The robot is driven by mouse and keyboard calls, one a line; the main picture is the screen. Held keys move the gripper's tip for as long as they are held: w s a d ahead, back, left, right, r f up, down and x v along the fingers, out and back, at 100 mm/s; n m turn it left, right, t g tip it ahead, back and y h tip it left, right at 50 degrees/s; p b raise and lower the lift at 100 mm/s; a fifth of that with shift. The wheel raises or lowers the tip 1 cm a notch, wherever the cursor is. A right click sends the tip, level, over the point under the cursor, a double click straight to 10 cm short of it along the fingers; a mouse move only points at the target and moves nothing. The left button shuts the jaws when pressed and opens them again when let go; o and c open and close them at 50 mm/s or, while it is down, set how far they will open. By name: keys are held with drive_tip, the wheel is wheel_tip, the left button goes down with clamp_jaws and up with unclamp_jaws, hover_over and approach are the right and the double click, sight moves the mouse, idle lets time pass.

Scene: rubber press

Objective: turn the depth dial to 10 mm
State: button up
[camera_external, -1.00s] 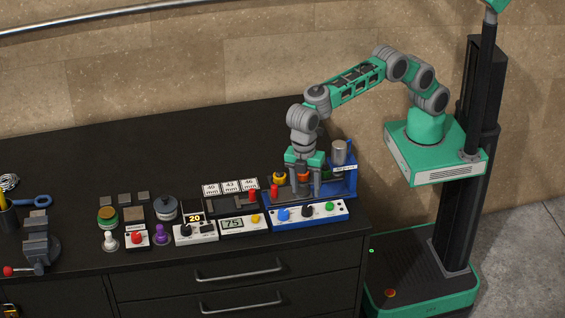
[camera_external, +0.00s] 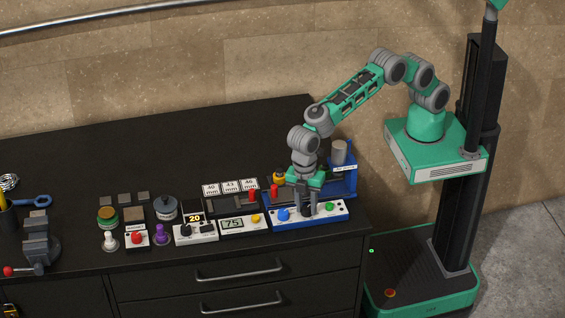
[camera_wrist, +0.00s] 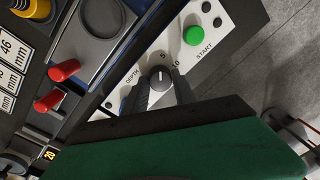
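The depth dial (camera_wrist: 160,77) is a dark round knob with a white pointer mark, on the white panel of the blue press (camera_external: 345,211). In the wrist view the word DEPTH and the numbers 5 and 10 are printed near it. The white mark points toward the upper part of that picture, near the 5; its exact reading is hard to tell. My gripper (camera_external: 306,213) points down at the panel, with its fingers parted on either side of the dial, also in the wrist view (camera_wrist: 161,84). I cannot tell whether they touch it. In the external view the fingers mostly hide the dial.
A green START button (camera_wrist: 194,36) lies right of the dial, and a blue button (camera_external: 283,214) left of it. Red-topped levers (camera_wrist: 64,70) stand behind the panel. The rear of the bench is clear.

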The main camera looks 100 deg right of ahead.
clamp_jaws()
idle(0.4)
drive_tip(key=m, duration=0.5)
drive_tip(key=shift+m, duration=0.3)
drive_tip(key=m, duration=0.6)
drive_tip(key=shift+t, duration=0.3)
drive_tip(key=o, duration=0.5)
unclamp_jaws()
drive_tip(key=shift+d, duration=0.1)
